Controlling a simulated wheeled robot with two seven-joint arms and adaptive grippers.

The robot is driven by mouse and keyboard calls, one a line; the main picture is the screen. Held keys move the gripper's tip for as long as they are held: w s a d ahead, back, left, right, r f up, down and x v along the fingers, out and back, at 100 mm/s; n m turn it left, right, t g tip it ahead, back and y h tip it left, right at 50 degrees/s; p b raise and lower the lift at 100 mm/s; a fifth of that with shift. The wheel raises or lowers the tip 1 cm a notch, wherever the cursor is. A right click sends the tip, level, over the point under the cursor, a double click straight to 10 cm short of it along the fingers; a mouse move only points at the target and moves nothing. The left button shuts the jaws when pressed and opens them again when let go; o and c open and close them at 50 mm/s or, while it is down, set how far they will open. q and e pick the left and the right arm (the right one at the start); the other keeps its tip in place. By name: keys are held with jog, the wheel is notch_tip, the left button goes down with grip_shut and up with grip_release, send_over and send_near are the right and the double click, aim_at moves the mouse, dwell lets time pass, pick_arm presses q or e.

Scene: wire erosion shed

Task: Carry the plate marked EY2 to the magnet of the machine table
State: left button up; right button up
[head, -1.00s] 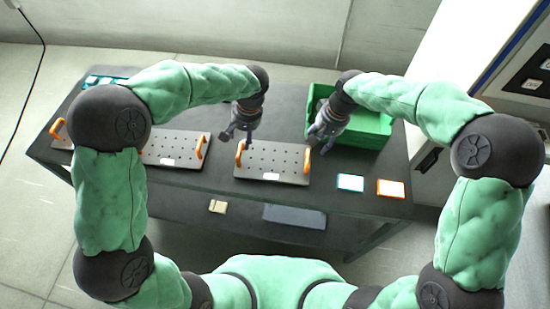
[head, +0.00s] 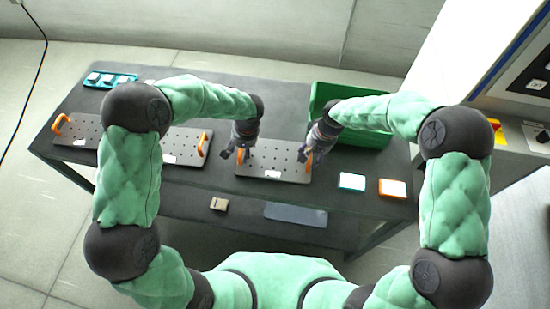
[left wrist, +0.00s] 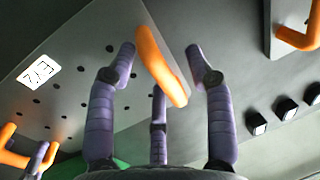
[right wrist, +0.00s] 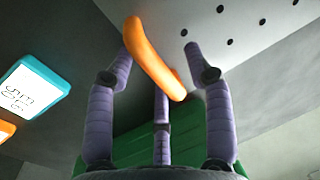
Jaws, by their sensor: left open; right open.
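The plate marked EY2 (head: 272,160) is a dark grey plate with rows of holes, lying flat on the dark table. Its white label (left wrist: 39,71) reads EY2 in the left wrist view. My left gripper (head: 238,154) is open at its left orange handle (left wrist: 160,65), which stands between the spread fingers. My right gripper (head: 308,156) is open at the right orange handle (right wrist: 152,58), also between the spread fingers. I cannot tell whether any finger touches a handle. The magnet of the machine table cannot be made out.
Other holed plates (head: 180,141) lie to the left, partly behind my arm. A green bin (head: 378,138) stands behind on the right. A teal-edged card (head: 352,181) and an orange-edged card (head: 392,188) lie right of the plate. A teal tray (head: 124,80) is back left.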

pick_arm(q)
grip_shut()
pick_arm(e)
jog(key=shift+s, duration=0.1)
grip_shut()
pick_arm(q)
jog(key=shift+d+r, duration=0.1)
pick_arm(e)
jog(key=shift+a+r, duration=0.1)
